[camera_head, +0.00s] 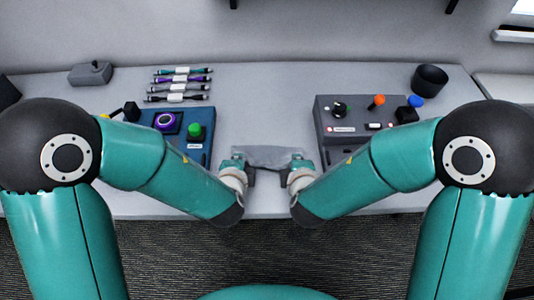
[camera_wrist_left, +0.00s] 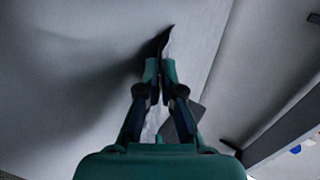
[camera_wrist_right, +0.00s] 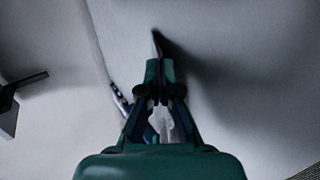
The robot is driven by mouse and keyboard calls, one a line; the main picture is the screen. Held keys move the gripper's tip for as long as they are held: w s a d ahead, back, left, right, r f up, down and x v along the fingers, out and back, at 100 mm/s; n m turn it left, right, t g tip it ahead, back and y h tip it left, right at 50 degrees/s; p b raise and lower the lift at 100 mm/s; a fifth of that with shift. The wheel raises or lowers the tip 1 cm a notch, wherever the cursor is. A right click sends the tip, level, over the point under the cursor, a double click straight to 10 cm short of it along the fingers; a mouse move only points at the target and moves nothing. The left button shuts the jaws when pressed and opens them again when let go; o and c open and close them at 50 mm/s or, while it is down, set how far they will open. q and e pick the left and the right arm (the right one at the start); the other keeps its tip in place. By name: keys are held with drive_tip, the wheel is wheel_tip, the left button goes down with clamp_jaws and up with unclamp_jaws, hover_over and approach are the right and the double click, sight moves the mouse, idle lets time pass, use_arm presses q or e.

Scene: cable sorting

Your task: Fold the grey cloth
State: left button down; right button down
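The grey cloth (camera_head: 268,156) is stretched between my two grippers near the front middle of the table. It hangs as a narrow, slightly sagging strip; I cannot tell whether it touches the table. My left gripper (camera_head: 247,167) is at its left end and my right gripper (camera_head: 294,167) at its right end. In the left wrist view my left gripper (camera_wrist_left: 160,66) has its fingertips together, with pale cloth showing between the fingers. In the right wrist view my right gripper (camera_wrist_right: 160,66) is likewise shut, with pale cloth (camera_wrist_right: 161,122) between its fingers. The pinched edges are mostly hidden.
A blue panel (camera_head: 207,117) with a green button stands left of the cloth. A grey control box (camera_head: 325,112) with knobs stands right. Several cables (camera_head: 180,86) lie behind the blue panel. A black cup (camera_head: 430,79) stands at back right. The table (camera_head: 262,100) is clear behind the cloth.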

use_arm(q)
drive_tip(key=c, duration=1.8)
unclamp_jaws()
use_arm(e)
drive_tip(key=c, duration=1.9)
unclamp_jaws()
use_arm(q)
drive_tip(key=o, duration=0.8)
drive_tip(key=shift+c, duration=0.2)
use_arm(e)
drive_tip(key=o, duration=0.9)
drive_tip(key=shift+c, duration=0.2)
